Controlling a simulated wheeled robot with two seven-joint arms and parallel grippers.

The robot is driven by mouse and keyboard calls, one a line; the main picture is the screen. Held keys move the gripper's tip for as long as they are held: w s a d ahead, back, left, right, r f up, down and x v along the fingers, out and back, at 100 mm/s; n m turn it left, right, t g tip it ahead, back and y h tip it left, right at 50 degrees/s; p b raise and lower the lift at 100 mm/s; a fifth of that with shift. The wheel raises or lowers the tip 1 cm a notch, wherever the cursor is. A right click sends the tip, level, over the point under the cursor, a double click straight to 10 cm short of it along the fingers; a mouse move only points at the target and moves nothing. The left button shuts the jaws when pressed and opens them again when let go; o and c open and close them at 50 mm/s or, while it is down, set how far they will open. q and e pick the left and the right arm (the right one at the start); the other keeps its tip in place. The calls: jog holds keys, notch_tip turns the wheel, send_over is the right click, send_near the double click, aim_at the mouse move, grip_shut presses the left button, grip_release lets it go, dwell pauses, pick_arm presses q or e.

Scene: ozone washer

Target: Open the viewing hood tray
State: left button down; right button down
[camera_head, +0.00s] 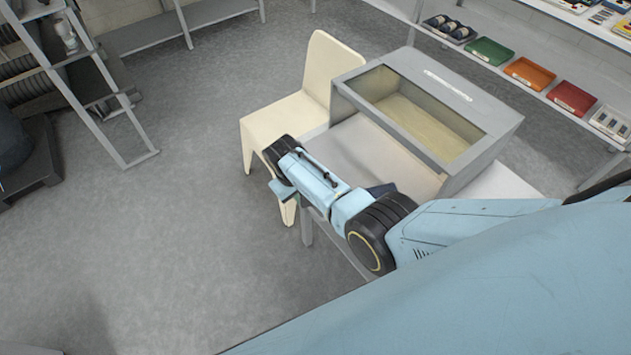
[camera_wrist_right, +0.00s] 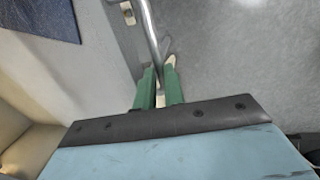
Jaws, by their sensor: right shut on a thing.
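The viewing hood (camera_head: 455,85) is a grey box with a sloping glass window, standing on the right of the head view. A pale flat tray (camera_head: 355,150) extends in front of and below it, partly hidden by my right arm. In the right wrist view the pale surface (camera_wrist_right: 75,75) lies at left, with a grey edge and a curved metal bar handle (camera_wrist_right: 147,25). My right gripper (camera_wrist_right: 158,88) has green fingers closed around the lower end of this bar. In the head view its fingertips are hidden behind the wrist. My left gripper is not in view.
A cream chair (camera_head: 320,75) stands close behind the tray, left of the hood. A shelf (camera_head: 490,68) with coloured bins is at back right. A metal rack (camera_head: 85,90) stands at far left. The grey floor (camera_head: 190,230) between is clear.

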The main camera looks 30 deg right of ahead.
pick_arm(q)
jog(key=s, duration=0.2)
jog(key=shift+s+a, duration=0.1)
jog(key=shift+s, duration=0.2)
pick_arm(e)
jog(key=shift+s+a, duration=0.2)
jog(key=shift+a, duration=1)
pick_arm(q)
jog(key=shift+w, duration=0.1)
pick_arm(e)
jog(key=c, duration=1.5)
grip_release()
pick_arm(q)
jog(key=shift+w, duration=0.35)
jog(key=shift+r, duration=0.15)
pick_arm(e)
jog(key=shift+r, duration=0.15)
